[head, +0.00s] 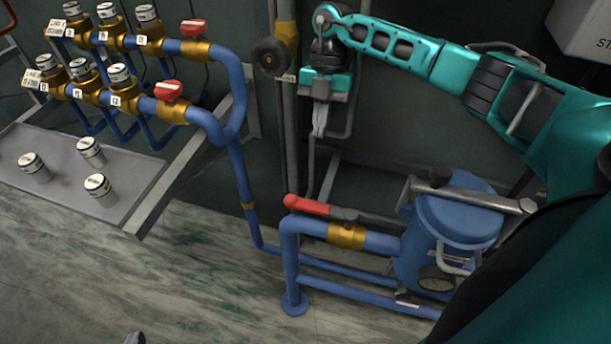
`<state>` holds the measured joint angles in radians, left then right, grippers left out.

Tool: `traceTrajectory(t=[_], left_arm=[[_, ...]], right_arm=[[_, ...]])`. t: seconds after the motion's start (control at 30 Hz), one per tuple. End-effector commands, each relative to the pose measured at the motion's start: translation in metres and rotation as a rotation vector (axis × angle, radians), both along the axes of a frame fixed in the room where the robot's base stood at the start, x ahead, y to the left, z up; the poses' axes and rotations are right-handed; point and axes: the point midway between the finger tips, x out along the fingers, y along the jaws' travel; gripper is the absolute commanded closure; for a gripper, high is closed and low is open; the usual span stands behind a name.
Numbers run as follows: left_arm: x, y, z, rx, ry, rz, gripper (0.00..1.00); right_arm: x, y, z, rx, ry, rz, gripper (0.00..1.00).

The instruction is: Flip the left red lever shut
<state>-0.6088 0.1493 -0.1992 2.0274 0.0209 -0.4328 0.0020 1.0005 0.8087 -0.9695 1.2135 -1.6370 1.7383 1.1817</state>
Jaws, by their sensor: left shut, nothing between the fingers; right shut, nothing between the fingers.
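A red-handled lever (308,207) sits on a brass valve (346,235) in the blue pipe to the left of the blue vessel (458,215). Its red grip points left and lies roughly in line with the horizontal pipe run. My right gripper (319,132) is shut and empty, pointing down above and slightly right of the red grip, apart from it. My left gripper (135,339) shows only as a grey fingertip end at the bottom edge, shut and empty, far from the lever. A second red lever right of the vessel is not visible; my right arm covers that area.
Two blue pipe rows at upper left carry red handles (169,91) and several white-capped valves. A grey tray (131,191) with several loose cylinders stands below. A vertical pipe with a black knob (270,57) stands left of my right gripper. The floor at lower left is clear.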

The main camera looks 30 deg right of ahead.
Motion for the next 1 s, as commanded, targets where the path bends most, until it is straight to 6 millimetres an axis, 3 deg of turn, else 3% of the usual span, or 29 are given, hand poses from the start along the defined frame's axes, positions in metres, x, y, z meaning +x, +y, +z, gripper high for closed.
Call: traceTrajectory(t=[0.27, 0.73, 1.0], left_arm=[[-0.002, 0.001, -0.005, 0.003, 0.01, 0.001, 1.0], [0.006, -0.004, -0.002, -0.008, -0.013, -0.005, 1.0], [0.007, -0.004, 0.004, -0.008, -0.018, -0.007, 1.0]], right_arm=[[-0.002, 0.003, -0.01, 0.002, 0.001, 0.001, 1.0], [-0.026, 0.031, -0.098, 0.003, 0.003, 0.002, 1.0], [-0.046, 0.054, -0.093, 0.002, -0.001, 0.002, 1.0]])
